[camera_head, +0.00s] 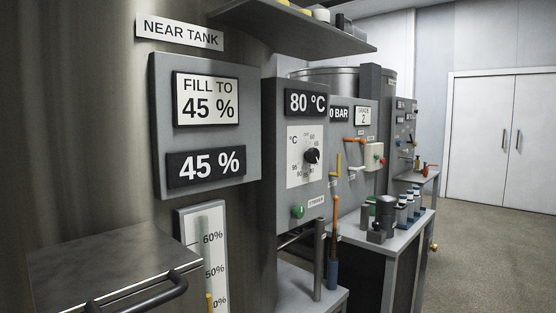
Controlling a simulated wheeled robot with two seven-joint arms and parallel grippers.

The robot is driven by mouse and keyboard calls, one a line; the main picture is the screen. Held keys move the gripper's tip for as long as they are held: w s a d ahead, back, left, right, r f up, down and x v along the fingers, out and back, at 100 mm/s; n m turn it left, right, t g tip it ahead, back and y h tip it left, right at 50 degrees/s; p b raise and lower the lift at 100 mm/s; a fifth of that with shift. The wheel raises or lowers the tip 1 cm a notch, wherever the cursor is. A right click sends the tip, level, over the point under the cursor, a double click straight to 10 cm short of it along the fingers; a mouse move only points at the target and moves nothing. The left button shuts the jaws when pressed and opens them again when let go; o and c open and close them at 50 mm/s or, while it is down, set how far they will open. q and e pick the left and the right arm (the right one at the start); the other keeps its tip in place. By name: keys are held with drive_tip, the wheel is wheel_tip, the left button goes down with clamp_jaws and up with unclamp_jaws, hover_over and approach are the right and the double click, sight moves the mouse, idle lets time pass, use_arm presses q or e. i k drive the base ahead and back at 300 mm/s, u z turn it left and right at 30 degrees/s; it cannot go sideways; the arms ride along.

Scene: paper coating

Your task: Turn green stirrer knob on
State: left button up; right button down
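The green stirrer knob (297,211) is a small round knob low on the grey control panel (267,150). A small label (316,201), which seems to read STIRRER, is to its right. Above it on the same panel are a black temperature dial (311,156) and a display reading 80 °C (306,102). The knob is unobstructed, but it is too small to tell its setting. Neither of my grippers is in view.
A metal ledge (105,255) with a dark bar handle (140,297) juts out at lower left. A shelf (290,28) overhangs the panels. A grey bench (395,238) with bottles stands to the right. The floor (490,250) at right is clear.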

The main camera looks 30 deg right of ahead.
sight(298, 211)
drive_tip(key=u, duration=0.05)
drive_tip(key=k, duration=1.1)
drive_tip(key=z, duration=1.1)
drive_tip(key=i, duration=1.7)
drive_tip(key=u, duration=0.9)
